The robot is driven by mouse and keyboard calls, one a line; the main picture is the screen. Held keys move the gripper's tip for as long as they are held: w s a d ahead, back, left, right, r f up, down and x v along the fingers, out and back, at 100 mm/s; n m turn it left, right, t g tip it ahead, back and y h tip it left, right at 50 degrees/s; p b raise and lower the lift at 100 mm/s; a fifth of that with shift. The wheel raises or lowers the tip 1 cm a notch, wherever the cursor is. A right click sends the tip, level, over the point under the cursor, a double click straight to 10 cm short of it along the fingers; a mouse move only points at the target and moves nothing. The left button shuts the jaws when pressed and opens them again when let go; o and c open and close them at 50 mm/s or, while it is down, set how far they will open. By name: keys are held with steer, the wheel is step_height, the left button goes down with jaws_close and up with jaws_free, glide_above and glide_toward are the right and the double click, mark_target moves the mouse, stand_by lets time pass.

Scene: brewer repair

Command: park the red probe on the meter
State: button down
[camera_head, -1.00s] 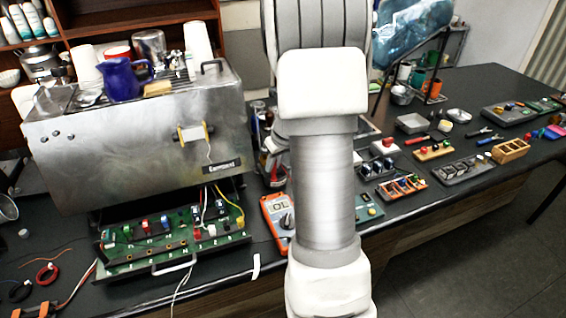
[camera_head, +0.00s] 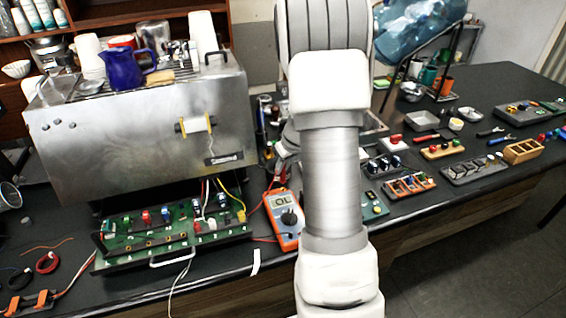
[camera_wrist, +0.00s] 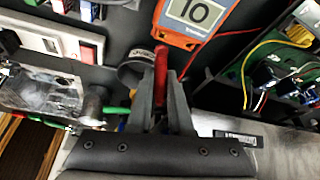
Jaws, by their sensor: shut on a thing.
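The red probe (camera_wrist: 160,62) is held between the fingers of my gripper (camera_wrist: 163,90) in the wrist view. Its red body sticks out past the fingertips toward the meter (camera_wrist: 193,22), close to the meter's lower left corner; I cannot tell whether they touch. In the head view, the orange meter (camera_head: 284,228) lies on the bench with its display and dark dial showing. The red probe (camera_head: 281,173) shows just beyond the meter's far end, left of my arm. The gripper itself is mostly hidden there.
The steel brewer (camera_head: 140,135) stands left of the meter, with an open green circuit board tray (camera_head: 170,237) and loose wires in front. Small part trays (camera_head: 410,187) lie to the right. Bare bench shows at far right.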

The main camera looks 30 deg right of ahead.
step_height(320, 180, down, 2)
steer(key=shift+f+b, duration=0.1)
steer(key=shift+b, duration=0.25)
steer(key=shift+b, duration=0.8)
stand_by(0.9)
steer(key=shift+f+b, duration=0.7)
steer(key=shift+b, duration=0.95)
stand_by(1.3)
steer(key=c, duration=0.8)
jaws_free()
steer(key=shift+o, duration=0.2)
